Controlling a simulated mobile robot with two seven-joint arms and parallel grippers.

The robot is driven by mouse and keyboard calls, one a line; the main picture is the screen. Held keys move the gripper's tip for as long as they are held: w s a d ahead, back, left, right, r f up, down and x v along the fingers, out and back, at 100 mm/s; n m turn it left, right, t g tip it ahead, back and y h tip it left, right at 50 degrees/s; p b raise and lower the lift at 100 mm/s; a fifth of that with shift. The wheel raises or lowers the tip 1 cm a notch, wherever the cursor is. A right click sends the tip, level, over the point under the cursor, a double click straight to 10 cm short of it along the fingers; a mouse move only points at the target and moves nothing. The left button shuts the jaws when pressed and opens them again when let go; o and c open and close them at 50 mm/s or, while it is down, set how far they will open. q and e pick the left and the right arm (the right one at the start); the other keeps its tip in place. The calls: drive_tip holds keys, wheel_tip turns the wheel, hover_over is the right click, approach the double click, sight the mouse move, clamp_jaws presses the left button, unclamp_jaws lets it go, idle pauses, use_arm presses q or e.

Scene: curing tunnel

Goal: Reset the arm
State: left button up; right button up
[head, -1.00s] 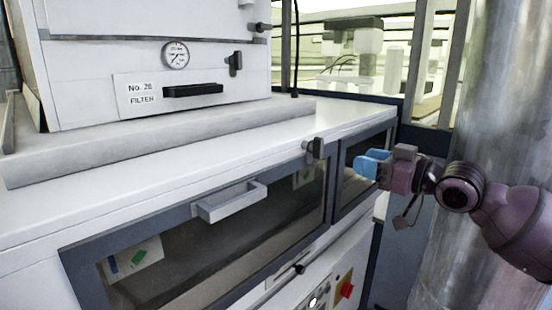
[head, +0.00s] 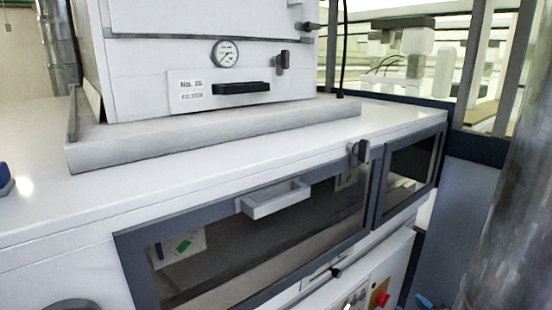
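My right gripper (head: 425,300) shows only as a small blue-grey piece at the bottom edge of the head view, right of the red button. Most of it and its arm are outside the picture, and I cannot tell whether it is open or shut. It appears to be below the cabinet top, in front of the lower panel. My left gripper is not seen for certain.
A white cabinet (head: 60,228) with closed dark windows (head: 270,245) and a tray-like handle (head: 275,198) fills the front. A filter box (head: 160,50) with a gauge (head: 226,54) stands on it. A metal column (head: 510,240) rises at right. A blue object (head: 4,178) shows at left.

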drive_tip(key=s+a+f+m+g+h, duration=0.1)
drive_tip(key=s+f+m+g+h, duration=0.2)
drive_tip(key=s+f, duration=1.6)
drive_tip(key=s+m+g, duration=0.1)
drive_tip(key=s+m, duration=0.1)
drive_tip(key=shift+s+a+m+h, duration=0.3)
drive_tip(key=shift+s, duration=0.1)
drive_tip(key=shift+r, duration=0.1)
